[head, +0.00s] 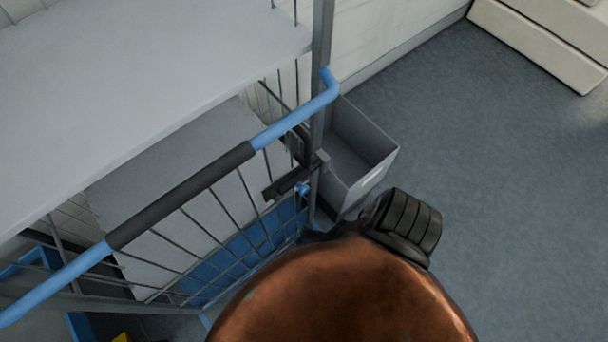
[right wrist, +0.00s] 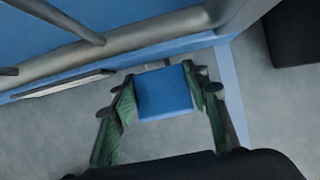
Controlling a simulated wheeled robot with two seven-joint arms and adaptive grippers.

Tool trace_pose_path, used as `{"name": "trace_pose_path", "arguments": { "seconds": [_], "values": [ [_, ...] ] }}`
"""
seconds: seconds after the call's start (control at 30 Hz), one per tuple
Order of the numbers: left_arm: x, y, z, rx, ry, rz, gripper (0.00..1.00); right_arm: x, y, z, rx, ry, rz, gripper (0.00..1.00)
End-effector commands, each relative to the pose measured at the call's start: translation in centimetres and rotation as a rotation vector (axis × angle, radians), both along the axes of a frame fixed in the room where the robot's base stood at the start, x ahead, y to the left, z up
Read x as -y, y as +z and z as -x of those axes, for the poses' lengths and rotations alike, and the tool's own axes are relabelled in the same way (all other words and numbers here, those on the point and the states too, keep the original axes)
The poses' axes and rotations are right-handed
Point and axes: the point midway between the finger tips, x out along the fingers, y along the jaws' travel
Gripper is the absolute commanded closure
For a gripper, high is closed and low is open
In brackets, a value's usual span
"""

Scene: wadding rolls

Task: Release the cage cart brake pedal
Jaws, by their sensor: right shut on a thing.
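The cage cart (head: 181,195) fills the left of the head view, with a blue handle bar with a black grip, grey wire mesh and grey shelves. The brake pedal (right wrist: 165,95) is a flat blue block low at the cart's edge in the right wrist view. My right gripper (right wrist: 159,78) has its green fingers on either side of the pedal and is shut on it. The pedal and my right gripper cannot be made out in the head view. My left gripper is in neither view.
A grey open bin (head: 362,150) stands beside the cart near the white wall. A black latch (head: 288,184) sits on the cart's mesh door. Pale panels (head: 545,35) lie at the top right. The grey floor (head: 500,190) on the right is clear.

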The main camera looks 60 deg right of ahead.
Motion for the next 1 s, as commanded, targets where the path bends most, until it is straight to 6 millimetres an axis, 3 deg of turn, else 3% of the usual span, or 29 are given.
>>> {"name": "trace_pose_path", "arguments": {
  "seconds": [0.1,0.13,0.37,1.0],
  "values": [
    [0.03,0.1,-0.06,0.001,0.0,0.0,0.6,0.6,0.28,-0.38,0.006,-0.006,0.008,1.0],
    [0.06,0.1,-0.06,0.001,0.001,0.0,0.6,0.6,0.28,-0.38,0.006,-0.006,0.008,0.55],
    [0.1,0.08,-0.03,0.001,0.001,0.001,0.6,0.31,0.17,-0.23,0.004,-0.004,0.004,0.4],
    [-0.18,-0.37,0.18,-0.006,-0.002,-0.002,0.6,-0.24,-0.54,0.53,0.001,0.005,-0.01,0.39]
  ]
}}
